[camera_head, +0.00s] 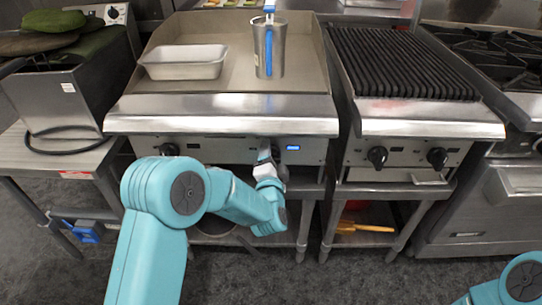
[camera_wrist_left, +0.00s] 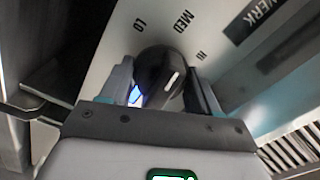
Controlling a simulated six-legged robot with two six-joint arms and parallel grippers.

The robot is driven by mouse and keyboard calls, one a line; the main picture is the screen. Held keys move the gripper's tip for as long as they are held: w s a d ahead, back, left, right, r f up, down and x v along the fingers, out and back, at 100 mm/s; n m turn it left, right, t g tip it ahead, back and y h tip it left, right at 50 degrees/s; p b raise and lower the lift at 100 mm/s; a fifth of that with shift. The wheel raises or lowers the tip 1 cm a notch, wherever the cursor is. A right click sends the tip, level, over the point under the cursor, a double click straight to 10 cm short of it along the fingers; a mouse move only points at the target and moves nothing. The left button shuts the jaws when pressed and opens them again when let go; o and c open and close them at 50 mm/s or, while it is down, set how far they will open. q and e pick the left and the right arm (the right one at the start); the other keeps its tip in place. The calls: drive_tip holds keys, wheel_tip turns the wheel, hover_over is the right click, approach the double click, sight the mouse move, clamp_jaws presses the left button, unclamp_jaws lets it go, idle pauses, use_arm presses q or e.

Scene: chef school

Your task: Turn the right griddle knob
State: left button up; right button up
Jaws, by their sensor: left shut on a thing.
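The griddle (camera_head: 186,107) stands at the centre left, with a steel front panel. Its left knob (camera_head: 169,149) is black. Its right knob (camera_wrist_left: 158,75) is black with a white mark and sits between the two fingers of my left gripper (camera_wrist_left: 160,88) in the left wrist view. LO, MED and HI are printed around it. In the head view my left gripper (camera_head: 268,152) is at the front panel, and the right knob is mostly hidden behind it. My left gripper is shut on the right knob. Only a piece of my right arm shows at the lower right; its gripper is out of view.
A metal pan (camera_head: 184,63) and a steel pitcher (camera_head: 277,50) with a blue handle stand on the griddle. A lit blue display (camera_head: 292,148) is right of my gripper. A chargrill (camera_head: 404,62) with two black knobs stands to the right.

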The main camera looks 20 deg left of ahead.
use_arm(q)
drive_tip(key=shift+f, duration=0.1)
drive_tip(key=o, duration=0.8)
drive_tip(key=shift+s, duration=0.1)
drive_tip(key=v, duration=1.6)
drive_tip(key=shift+s+p, duration=0.1)
drive_tip(key=shift+p, duration=0.3)
